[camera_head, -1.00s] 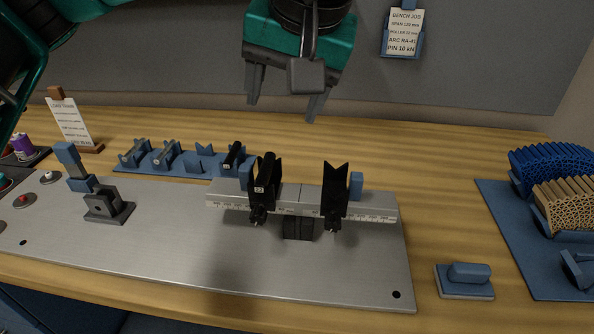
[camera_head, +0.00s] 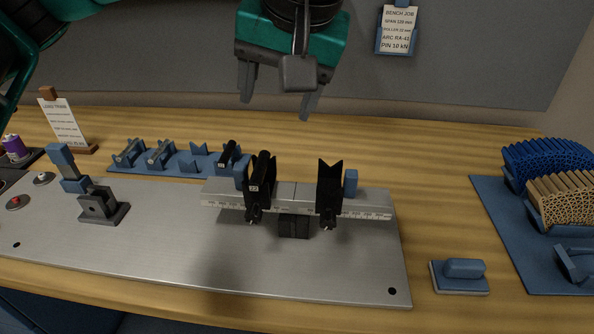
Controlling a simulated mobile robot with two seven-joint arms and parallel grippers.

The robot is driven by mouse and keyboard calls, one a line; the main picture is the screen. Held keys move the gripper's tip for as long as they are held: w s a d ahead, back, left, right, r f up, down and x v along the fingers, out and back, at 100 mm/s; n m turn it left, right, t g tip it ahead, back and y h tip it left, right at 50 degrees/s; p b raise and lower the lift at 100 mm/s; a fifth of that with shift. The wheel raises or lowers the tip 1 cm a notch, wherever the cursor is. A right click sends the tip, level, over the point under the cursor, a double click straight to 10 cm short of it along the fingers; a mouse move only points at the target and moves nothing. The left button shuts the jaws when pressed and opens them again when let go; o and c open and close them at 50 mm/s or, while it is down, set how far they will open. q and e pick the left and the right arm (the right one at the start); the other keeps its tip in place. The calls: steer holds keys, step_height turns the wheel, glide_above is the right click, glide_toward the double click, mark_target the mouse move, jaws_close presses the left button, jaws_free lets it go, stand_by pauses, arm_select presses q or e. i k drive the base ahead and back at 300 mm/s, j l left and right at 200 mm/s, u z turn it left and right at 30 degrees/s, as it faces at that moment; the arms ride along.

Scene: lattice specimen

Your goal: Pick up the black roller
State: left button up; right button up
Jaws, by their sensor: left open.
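One black roller (camera_head: 228,154) lies in the blue rack (camera_head: 205,163) at the back of the bench, with a small pale label on its near end. Another black roller (camera_head: 262,170), with a label on its end, sits in the left black V-support on the ruled beam. The right black V-support (camera_head: 329,188) is empty. My left gripper (camera_head: 275,108) is open and empty, fingers pointing down, above and behind the beam and apart from both rollers. My right gripper is out of view.
The ruled beam (camera_head: 293,195) stands on a metal plate (camera_head: 160,240). A grey-blue clamp block (camera_head: 98,205) is at left, near a small sign (camera_head: 66,125). A blue-handled block (camera_head: 463,270) lies at right, beside a blue mat (camera_head: 490,210) with lattice arches.

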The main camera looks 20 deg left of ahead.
mark_target(226, 154)
steer(key=j+z, duration=0.3)
steer(key=k+j+z, duration=0.25)
steer(key=j, duration=0.15)
steer(key=j+z, duration=0.3)
